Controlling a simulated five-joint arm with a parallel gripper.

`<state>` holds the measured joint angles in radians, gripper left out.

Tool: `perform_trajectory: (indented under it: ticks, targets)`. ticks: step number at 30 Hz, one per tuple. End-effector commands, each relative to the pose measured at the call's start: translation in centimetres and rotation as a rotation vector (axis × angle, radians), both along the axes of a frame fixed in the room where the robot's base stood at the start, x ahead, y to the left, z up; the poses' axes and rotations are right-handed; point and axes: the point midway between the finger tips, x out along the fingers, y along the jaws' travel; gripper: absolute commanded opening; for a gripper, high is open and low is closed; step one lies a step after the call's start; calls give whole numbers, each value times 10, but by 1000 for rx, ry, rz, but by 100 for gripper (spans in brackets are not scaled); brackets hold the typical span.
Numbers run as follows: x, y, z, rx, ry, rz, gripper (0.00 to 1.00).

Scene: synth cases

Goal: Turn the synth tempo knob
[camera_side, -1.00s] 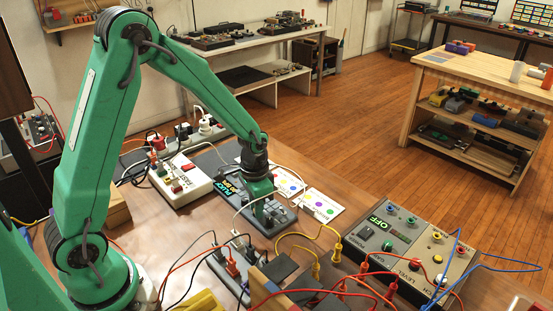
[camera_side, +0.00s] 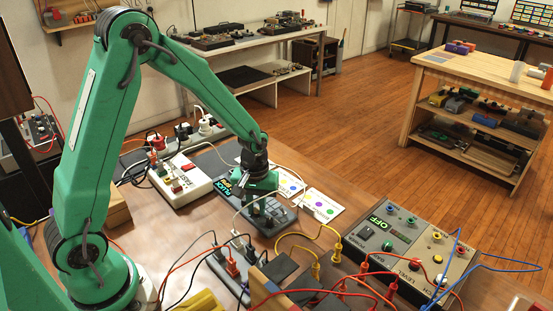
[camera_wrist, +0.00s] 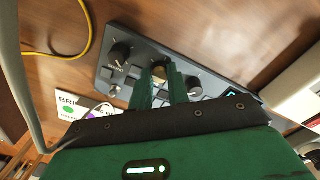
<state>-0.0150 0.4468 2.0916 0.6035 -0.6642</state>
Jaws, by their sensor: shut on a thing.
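The synth (camera_side: 284,216) is a flat dark grey box on the brown table, left of centre in the side view. Its panel also shows in the wrist view (camera_wrist: 147,44). My gripper (camera_side: 262,206) points down over it. In the wrist view my gripper (camera_wrist: 161,80) has its green fingers shut on the middle knob (camera_wrist: 159,70), which is mostly hidden between them. A black knob (camera_wrist: 120,53) stands to the left and another black knob (camera_wrist: 193,85) to the right, both apart from the fingers. I cannot read a tempo label. A lit display on the synth is partly covered.
A white device (camera_side: 182,178) with red switches sits close behind, to the left. Cards with coloured dots (camera_side: 320,203) lie on the right. A grey power strip (camera_side: 229,274), yellow cables (camera_side: 297,235) and a panel box (camera_side: 405,250) reading OFF stand nearer the camera.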

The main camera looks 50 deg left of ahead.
Motion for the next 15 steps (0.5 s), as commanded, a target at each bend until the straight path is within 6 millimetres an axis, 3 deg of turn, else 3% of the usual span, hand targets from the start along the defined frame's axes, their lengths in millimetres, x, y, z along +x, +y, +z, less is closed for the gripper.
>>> perform_trajectory:
  ticks: [15]
  targets:
    - [1, 0, 1, 0, -3, 406, 0]
